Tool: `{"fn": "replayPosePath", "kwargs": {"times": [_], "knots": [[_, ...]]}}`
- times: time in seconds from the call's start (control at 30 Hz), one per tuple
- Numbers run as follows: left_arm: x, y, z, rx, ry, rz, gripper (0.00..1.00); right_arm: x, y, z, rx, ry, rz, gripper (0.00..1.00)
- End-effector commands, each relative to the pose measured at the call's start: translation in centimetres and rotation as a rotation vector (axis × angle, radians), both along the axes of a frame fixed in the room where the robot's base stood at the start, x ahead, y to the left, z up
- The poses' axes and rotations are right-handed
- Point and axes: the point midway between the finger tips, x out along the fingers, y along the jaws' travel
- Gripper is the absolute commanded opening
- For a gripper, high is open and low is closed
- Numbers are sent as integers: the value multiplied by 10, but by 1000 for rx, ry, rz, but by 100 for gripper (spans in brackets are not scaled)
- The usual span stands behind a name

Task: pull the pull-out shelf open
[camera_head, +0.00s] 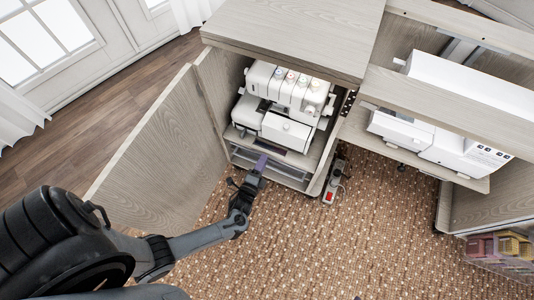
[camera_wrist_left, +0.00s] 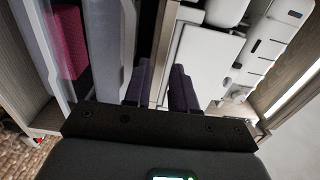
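The wooden pull-out shelf (camera_head: 298,160) is in the open cabinet compartment, under a white sewing machine (camera_head: 289,122). My left gripper (camera_head: 262,163) is at the front edge of this shelf, low in the compartment. In the left wrist view, its two dark purple fingers (camera_wrist_left: 161,88) stand apart, with the narrow shelf edge (camera_wrist_left: 163,50) running between them. I cannot tell whether either finger touches it. The white machine (camera_wrist_left: 212,62) lies to the right of the fingers in that view. My right gripper is not in view.
The open cabinet door (camera_head: 160,150) stands left of my left arm. Clear drawers (camera_head: 272,174) sit below the shelf. Another white machine (camera_head: 440,125) stands at the right. The carpet in front is mostly free.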

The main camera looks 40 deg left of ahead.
Motion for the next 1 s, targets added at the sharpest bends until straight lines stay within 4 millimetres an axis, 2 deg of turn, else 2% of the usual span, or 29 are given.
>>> {"fn": "replayPosePath", "kwargs": {"times": [0.1,0.3,0.77,0.93,1.0], "knots": [[19,7,-2,0,-4,0,26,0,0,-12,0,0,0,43],[39,13,-1,-1,-3,0,26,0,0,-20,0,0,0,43],[47,16,1,-1,0,0,26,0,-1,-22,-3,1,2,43],[47,16,1,-1,-1,0,0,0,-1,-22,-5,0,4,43],[47,16,1,-1,-1,0,0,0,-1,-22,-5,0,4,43]]}}
